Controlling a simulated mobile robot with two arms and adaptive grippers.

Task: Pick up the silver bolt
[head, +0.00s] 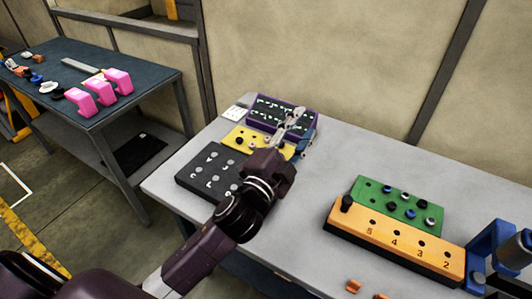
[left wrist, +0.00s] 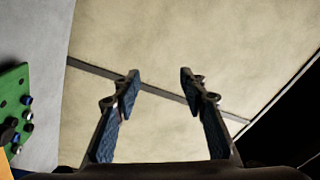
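My left gripper (head: 297,127) is over the far part of the grey table, in front of the purple tray. In the left wrist view my left gripper (left wrist: 160,75) has its two blue-padded fingers wide apart with nothing between them, and it faces the bare wall. A green board (head: 375,198) on the right holds several small bolts, some blue, some black, some greyish. One greyish bolt (head: 429,222) at its right end looks silver, but it is too small to be sure. The green board also shows at the left edge of the left wrist view (left wrist: 12,92).
A dark board (head: 187,178) with silver round pieces, a yellow board (head: 232,138) and a purple tray (head: 252,121) stand left on the table. An orange numbered block (head: 378,238) adjoins the green board. The table's middle is clear.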

